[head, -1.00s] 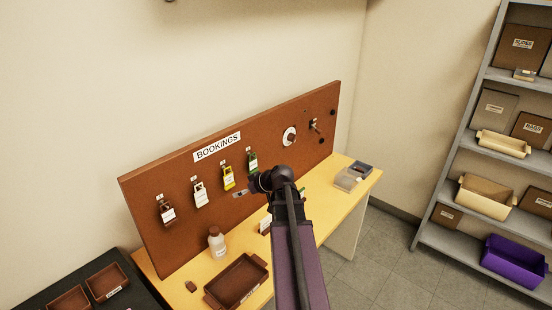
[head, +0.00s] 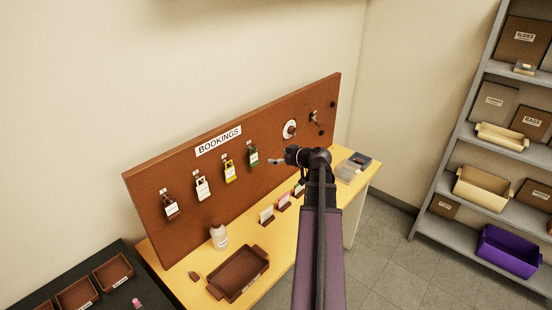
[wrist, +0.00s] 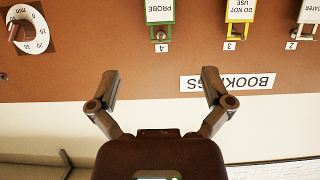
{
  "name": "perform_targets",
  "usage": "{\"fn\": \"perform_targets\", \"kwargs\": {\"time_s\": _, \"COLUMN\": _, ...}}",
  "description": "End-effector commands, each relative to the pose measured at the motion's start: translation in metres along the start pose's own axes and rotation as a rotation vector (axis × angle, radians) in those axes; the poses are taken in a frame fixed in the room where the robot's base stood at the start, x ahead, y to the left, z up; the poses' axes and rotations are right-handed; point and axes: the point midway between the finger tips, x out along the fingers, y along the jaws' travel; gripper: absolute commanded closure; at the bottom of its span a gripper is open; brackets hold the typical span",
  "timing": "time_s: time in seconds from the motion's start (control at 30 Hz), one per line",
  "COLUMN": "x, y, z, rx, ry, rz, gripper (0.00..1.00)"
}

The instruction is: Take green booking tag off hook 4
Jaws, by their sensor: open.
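The green booking tag (head: 253,158) hangs on the brown board, the rightmost in the row of tags. The wrist view is upside down and shows the green tag (wrist: 159,14), lettered PROBE, at its top edge, by the label "4" (wrist: 161,48). My gripper (wrist: 160,80) is open and empty, with its two fingers spread, and the tag lies beyond the fingertips, not between them. In the head view my gripper (head: 277,161) is just right of the green tag; the distance between them is hard to judge.
A round dial (head: 289,129) is on the board to the right.

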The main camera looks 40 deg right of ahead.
Motion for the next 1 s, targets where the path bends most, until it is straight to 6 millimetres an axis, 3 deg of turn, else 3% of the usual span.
{"fn": "perform_targets", "kwargs": {"time_s": 0.37, "x": 0.024, "y": 0.001, "z": 0.002, "rx": 0.000, "ry": -0.001, "rz": -0.001, "gripper": 0.00}}
{"fn": "perform_targets", "kwargs": {"time_s": 1.0, "x": 0.111, "y": 0.002, "z": 0.002, "rx": 0.000, "ry": -0.001, "rz": 0.000, "gripper": 0.00}}
